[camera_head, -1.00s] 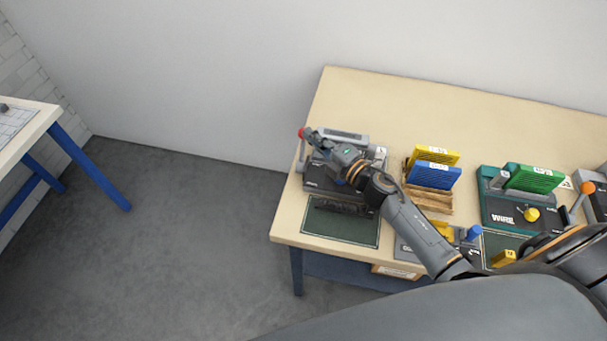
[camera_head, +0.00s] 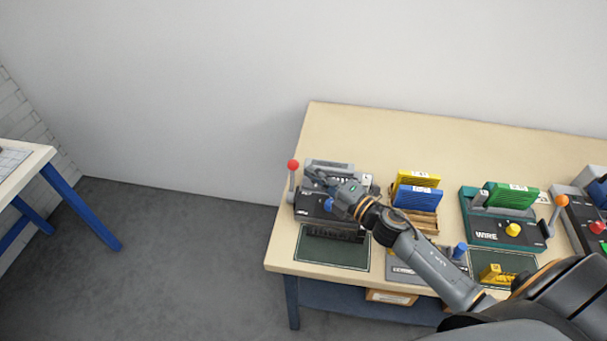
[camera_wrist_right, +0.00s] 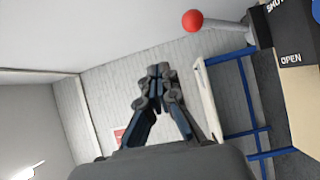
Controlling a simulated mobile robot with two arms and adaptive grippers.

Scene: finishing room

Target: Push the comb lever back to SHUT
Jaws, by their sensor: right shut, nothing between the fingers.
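The comb lever (camera_head: 291,184) has a grey shaft and a red knob, and stands up at the left end of the black comb machine (camera_head: 312,207). The right wrist view shows its red knob (camera_wrist_right: 193,20) and shaft, with SHUT and OPEN printed on the machine (camera_wrist_right: 291,57) beside it. I cannot tell its exact setting against the labels. My right gripper (camera_head: 312,173) is just right of the knob in the head view, over the machine, with a small gap. Its fingers (camera_wrist_right: 158,72) are shut and empty. My left gripper is not in view.
Yellow and blue books (camera_head: 417,197) stand in a wooden holder right of the machine. A teal WIRE machine (camera_head: 485,236) with a green book and an orange-knobbed lever (camera_head: 559,208) is farther right. A dark green mat (camera_head: 333,254) lies in front. The table (camera_head: 385,125) is clear at the back.

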